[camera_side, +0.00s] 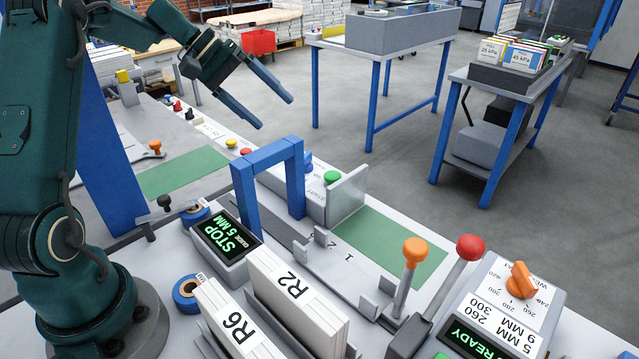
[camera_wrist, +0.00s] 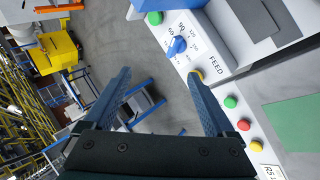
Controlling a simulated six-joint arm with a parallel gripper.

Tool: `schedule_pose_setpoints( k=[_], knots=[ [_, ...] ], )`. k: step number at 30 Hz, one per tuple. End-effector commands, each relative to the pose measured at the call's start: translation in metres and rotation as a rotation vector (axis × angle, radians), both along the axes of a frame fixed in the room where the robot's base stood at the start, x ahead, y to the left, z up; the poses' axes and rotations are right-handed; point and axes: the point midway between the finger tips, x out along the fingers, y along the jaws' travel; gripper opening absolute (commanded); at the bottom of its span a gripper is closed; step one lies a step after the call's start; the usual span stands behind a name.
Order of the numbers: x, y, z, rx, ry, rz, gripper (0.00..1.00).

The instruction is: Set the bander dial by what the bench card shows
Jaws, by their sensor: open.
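My gripper (camera_side: 275,113) is open and empty, raised over the far end of the bench in the side view. In the wrist view its two fingers (camera_wrist: 158,75) are spread with nothing between them. An orange dial (camera_side: 521,279) with a numbered weight scale sits on the grey box at the lower right, far from my gripper. I cannot read its exact setting. A white card (camera_side: 503,324) below it reads "5 MM 260" and "9 MM 300". A screen (camera_side: 228,239) by the blue arch (camera_side: 268,160) reads "STOP 5 MM".
Orange (camera_side: 414,251) and red (camera_side: 469,247) knobbed levers stand beside the grey box. A second screen (camera_side: 464,341) reads "READY". White stacks marked R2 (camera_side: 300,292) and R6 (camera_side: 238,322) stand at the front. Cards marked in kPa (camera_side: 522,57) stand on a rear cart.

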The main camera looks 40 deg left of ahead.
Motion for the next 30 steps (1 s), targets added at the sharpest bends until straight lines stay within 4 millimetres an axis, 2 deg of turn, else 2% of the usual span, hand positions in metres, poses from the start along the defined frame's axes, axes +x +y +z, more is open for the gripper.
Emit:
schedule_pose_setpoints(
  k=[7,18,19,23,24,26,29,30],
  knots=[
    [-0.004,0.003,-0.002,0.137,-0.069,-0.124,0.90],
    [-0.005,0.004,-0.003,0.166,-0.082,-0.151,0.90],
    [-0.005,0.004,-0.003,0.166,-0.082,-0.151,0.86],
    [-0.003,0.007,-0.003,0.194,-0.099,-0.165,0.36],
    [0.001,0.013,-0.003,0.228,-0.120,-0.162,0.21],
    [0.011,0.026,0.001,0.293,-0.169,-0.143,0.00],
    [0.036,0.062,0.020,0.456,-0.290,-0.066,0.00],
    [0.047,0.079,0.031,0.530,-0.338,-0.022,0.00]
  ],
)
